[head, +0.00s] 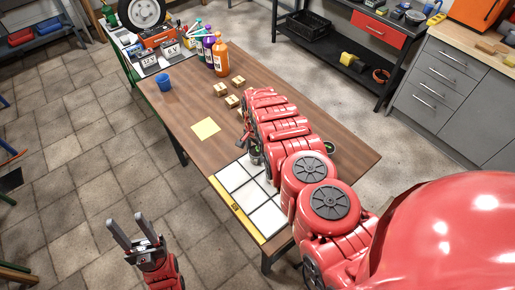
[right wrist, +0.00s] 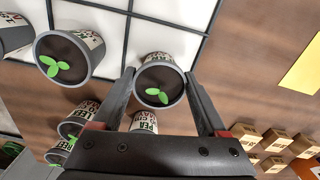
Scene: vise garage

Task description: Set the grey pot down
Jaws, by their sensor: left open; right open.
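A grey pot (right wrist: 160,82) with a white label, dark soil and a green sprout is between the fingers of my right gripper (right wrist: 160,76) in the right wrist view. The fingers are open on either side of it; whether they touch it I cannot tell. The pot is at the edge of the white gridded tray (right wrist: 135,28), which also shows in the head view (head: 233,177). In the head view my right arm hides most of this spot. My left gripper (head: 134,231) is open and empty, over the floor left of the table.
Other sprout pots stand close by: one on the left (right wrist: 88,48), one just below (right wrist: 144,122), several lower left. Small wooden blocks (head: 220,89), a yellow sheet (head: 206,128), a blue cup (head: 163,82) and bottles (head: 220,58) are on the brown table (head: 185,105).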

